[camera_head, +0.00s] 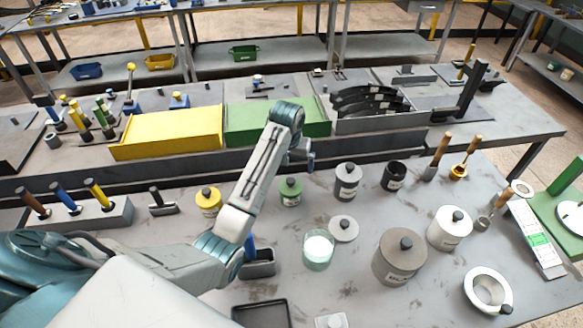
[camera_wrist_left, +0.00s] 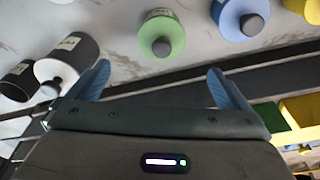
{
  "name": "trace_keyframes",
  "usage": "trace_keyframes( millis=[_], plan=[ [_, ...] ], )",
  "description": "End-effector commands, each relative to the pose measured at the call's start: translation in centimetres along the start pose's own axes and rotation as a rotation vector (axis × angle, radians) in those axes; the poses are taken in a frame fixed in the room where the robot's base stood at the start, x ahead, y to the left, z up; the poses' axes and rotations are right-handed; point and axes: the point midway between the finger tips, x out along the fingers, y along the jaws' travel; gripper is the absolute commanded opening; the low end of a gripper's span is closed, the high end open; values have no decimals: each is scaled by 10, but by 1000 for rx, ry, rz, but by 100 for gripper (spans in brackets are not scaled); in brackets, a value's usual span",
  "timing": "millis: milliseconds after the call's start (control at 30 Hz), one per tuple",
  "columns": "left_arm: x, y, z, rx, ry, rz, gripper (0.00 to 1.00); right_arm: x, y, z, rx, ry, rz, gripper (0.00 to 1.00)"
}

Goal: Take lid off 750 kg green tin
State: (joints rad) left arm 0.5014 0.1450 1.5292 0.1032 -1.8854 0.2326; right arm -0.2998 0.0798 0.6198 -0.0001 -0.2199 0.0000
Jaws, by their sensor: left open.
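The green tin (camera_head: 290,192) stands on the bench in the head view, with a green lid and a dark round knob on it. Its label is too small to read. In the left wrist view the green tin (camera_wrist_left: 162,36) shows from above, lid on, beyond the fingertips and between their lines. My left gripper (camera_head: 305,155) is open and empty, above and behind the tin in the head view. Its two blue fingers (camera_wrist_left: 163,82) are spread wide in the wrist view and apart from the tin. My right gripper is not in view.
A blue-lidded tin (camera_wrist_left: 240,17) stands beside the green one. A grey-lidded tin (camera_head: 347,180), a black pot (camera_head: 394,176) and a yellow tin (camera_head: 208,201) stand nearby. In front are a loose lid (camera_head: 343,228) and a glass jar (camera_head: 318,250). Bins (camera_head: 170,130) line the back.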

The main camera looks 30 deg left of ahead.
Motion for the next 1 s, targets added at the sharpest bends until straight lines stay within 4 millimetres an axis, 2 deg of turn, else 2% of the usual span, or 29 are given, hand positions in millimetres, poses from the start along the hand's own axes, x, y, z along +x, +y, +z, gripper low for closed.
trace_keyframes(
  millis=[133,400,567,833,1000],
  plan=[
    [10,0,1,0,-3,0,99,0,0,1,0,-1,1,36],
    [49,0,0,0,-2,0,99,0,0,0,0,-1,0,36],
    [60,0,0,0,-1,0,99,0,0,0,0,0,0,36],
    [98,-3,-2,0,-3,0,99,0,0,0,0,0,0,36],
    [108,-3,-2,0,0,0,99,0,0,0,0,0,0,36]
  ],
)
